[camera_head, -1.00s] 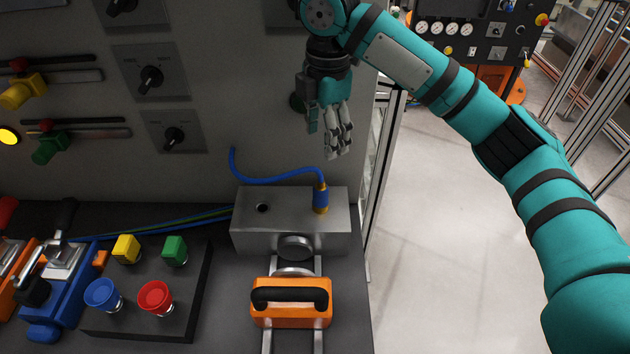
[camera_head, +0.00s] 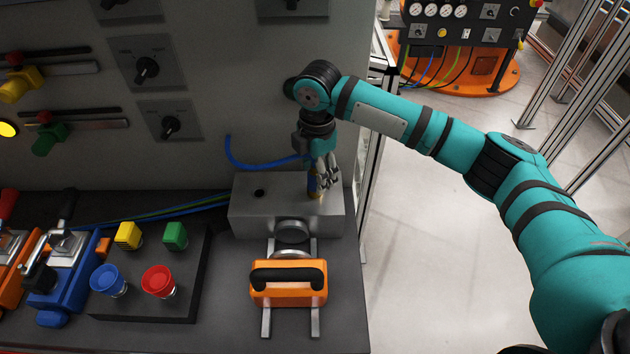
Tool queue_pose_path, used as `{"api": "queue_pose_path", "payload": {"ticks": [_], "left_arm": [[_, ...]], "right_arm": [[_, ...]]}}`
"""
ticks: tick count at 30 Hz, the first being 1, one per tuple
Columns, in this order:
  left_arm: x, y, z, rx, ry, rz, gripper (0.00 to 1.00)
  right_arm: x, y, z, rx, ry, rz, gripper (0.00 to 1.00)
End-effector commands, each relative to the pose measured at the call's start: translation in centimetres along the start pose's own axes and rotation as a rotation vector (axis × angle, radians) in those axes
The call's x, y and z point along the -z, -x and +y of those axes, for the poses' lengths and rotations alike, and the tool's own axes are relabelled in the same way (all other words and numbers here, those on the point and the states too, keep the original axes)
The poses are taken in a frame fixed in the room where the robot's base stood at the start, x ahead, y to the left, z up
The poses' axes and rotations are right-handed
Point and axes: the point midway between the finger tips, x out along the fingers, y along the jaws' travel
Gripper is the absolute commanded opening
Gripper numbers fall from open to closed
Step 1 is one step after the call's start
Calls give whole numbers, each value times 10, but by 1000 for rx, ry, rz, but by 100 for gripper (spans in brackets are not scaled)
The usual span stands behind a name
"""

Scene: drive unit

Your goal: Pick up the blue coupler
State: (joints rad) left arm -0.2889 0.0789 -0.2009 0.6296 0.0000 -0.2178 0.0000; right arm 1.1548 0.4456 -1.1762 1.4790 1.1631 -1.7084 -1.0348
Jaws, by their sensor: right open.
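The blue coupler (camera_head: 312,183) stands upright in the top of a grey metal block (camera_head: 285,218), toward its right end. A blue hose (camera_head: 258,166) runs from the coupler's top to the left and up along the panel. My right gripper (camera_head: 323,181) points down over the block, with its fingers around or beside the coupler. The fingers partly hide the coupler, and I cannot tell whether they touch it. The right gripper is open. An empty round hole (camera_head: 259,193) shows in the block's top, left of the coupler. My left gripper is not in view.
An orange slide with a black handle (camera_head: 288,283) sits on rails in front of the block. A black button box (camera_head: 150,272) with coloured buttons is to the left. Blue and orange clamps (camera_head: 65,270) stand at far left. The grey panel rises close behind.

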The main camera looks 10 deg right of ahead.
Motion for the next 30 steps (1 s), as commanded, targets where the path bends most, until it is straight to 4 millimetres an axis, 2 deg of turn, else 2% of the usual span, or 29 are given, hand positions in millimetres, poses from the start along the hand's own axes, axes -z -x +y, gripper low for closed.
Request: {"api": "queue_pose_path", "payload": {"ticks": [1,6,14,17,28,30], "left_arm": [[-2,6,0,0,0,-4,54],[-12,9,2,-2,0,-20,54],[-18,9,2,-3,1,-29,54],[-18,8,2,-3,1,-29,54],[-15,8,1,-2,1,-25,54],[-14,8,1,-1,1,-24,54]], "right_arm": [[0,-6,0,5,0,0,61],[0,-27,0,3,1,-1,61],[0,-31,1,0,1,0,61],[0,-31,1,0,1,0,50],[0,-31,1,0,1,0,2],[0,-30,1,-1,1,0,0]]}}
